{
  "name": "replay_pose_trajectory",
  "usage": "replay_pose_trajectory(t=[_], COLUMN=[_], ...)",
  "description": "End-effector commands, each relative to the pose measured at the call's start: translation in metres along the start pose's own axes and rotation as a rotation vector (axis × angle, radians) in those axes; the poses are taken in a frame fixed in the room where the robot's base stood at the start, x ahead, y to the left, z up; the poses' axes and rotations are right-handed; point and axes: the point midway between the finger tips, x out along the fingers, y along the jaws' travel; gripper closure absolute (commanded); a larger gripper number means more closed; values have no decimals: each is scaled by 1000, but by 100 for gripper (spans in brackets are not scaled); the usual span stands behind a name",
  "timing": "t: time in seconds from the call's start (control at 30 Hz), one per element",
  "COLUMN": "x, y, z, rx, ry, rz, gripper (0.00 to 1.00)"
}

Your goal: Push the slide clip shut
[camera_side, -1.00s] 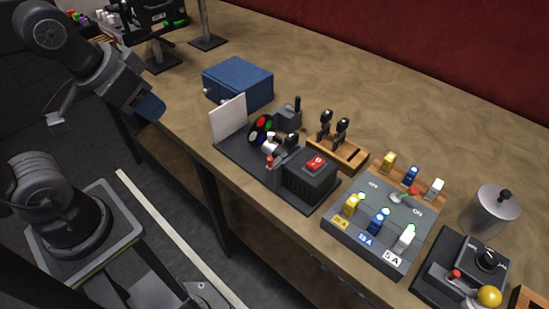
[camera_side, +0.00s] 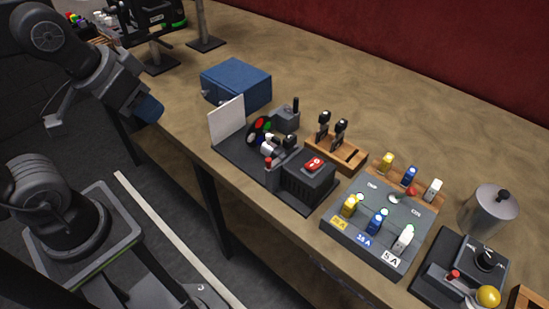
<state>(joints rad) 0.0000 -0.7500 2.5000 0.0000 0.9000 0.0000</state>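A dark bench device (camera_side: 262,168) stands near the front edge of the table in the side view. It carries an upright white card (camera_side: 227,121), a disc with coloured spots (camera_side: 259,130), small clamp-like parts (camera_side: 270,147) and a black box (camera_side: 309,182) with a red rocker switch (camera_side: 313,164). I cannot pick out the slide clip for certain, nor whether it is open or shut. My gripper (camera_side: 148,108) is at the upper left, by the table's front edge, well apart from the device. Its fingers cannot be made out.
A blue box (camera_side: 237,84) stands behind the card. A wooden block (camera_side: 337,152) with black keys, a grey fuse panel (camera_side: 375,226), a metal canister (camera_side: 489,209) and a black lever box (camera_side: 460,270) stand to the right. The table behind them is clear.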

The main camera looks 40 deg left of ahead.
Motion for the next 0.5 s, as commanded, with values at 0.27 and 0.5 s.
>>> replay_pose_trajectory(t=[0.27, 0.5], x=[0, -1], y=[0, 5], z=[0, -9], rx=[0, -53], ry=[0, -25], rz=[0, 10], gripper=[66, 61])
